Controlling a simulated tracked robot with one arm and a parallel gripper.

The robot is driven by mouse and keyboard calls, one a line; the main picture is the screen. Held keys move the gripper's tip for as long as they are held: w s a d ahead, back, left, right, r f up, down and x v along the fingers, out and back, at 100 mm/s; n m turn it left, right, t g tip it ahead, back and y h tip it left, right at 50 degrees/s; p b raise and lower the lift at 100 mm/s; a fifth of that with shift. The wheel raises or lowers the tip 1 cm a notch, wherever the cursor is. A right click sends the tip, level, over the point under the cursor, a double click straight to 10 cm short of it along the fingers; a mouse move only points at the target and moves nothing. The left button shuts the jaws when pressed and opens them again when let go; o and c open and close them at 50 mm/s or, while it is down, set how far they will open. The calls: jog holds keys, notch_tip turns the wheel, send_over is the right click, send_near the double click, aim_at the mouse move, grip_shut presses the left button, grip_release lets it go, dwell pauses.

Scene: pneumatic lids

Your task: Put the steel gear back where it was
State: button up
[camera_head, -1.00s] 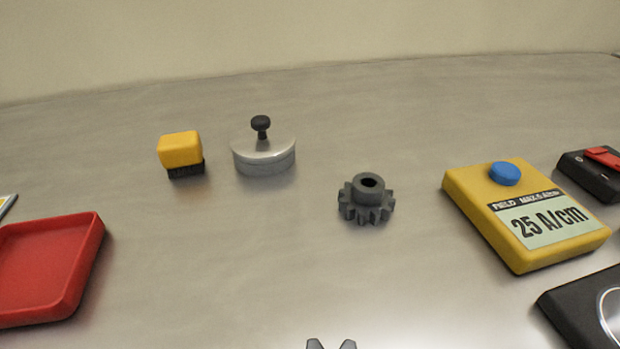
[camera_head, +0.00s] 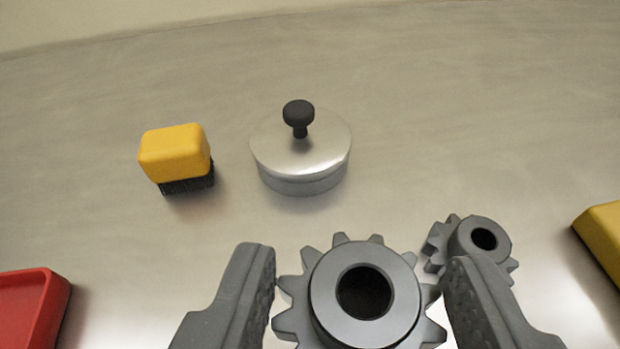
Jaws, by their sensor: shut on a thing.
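My gripper (camera_head: 361,262) shows at the bottom of the picture, its two grey ridged fingers shut on a grey toothed gear (camera_head: 325,300) with a round hub and dark central hole. This held gear is close to the camera, and its lower part is cut off by the frame edge. A second, similar dark grey gear (camera_head: 460,237) rests on the table behind and to the right of the held one, partly hidden by the right finger. I cannot tell how high the held gear is above the table.
A round metal lid with a black knob (camera_head: 300,160) stands beyond the gripper. A yellow brush (camera_head: 175,152) is left of it. A red tray (camera_head: 58,300) is cut off at lower left, and a yellow device (camera_head: 602,235) at right. The grey table (camera_head: 450,110) is clear behind.

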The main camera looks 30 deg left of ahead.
aim_at(331, 252)
jog(key=shift+w+a+f, duration=0.1)
jog(key=shift+w+a, duration=0.4)
jog(key=shift+w, duration=0.15)
jog(key=shift+w+a+f, duration=0.1)
jog(key=shift+w+a, duration=0.35)
jog(key=shift+w, duration=0.2)
jog(key=shift+f+b, duration=0.4)
jog(key=shift+f, duration=1.15)
jog(key=shift+s+f, duration=0.1)
jog(key=shift+f, duration=0.55)
jog(key=o, duration=1.2)
jog(key=shift+f, duration=0.1)
jog(key=shift+o, duration=0.2)
jog(key=shift+r, duration=0.45)
jog(key=shift+s+d+r, duration=0.15)
jog(key=shift+s+r, duration=0.05)
jog(key=shift+r, duration=0.1)
jog(key=p+v, duration=0.1)
jog(key=v, duration=1)
jog(key=shift+s, duration=0.25)
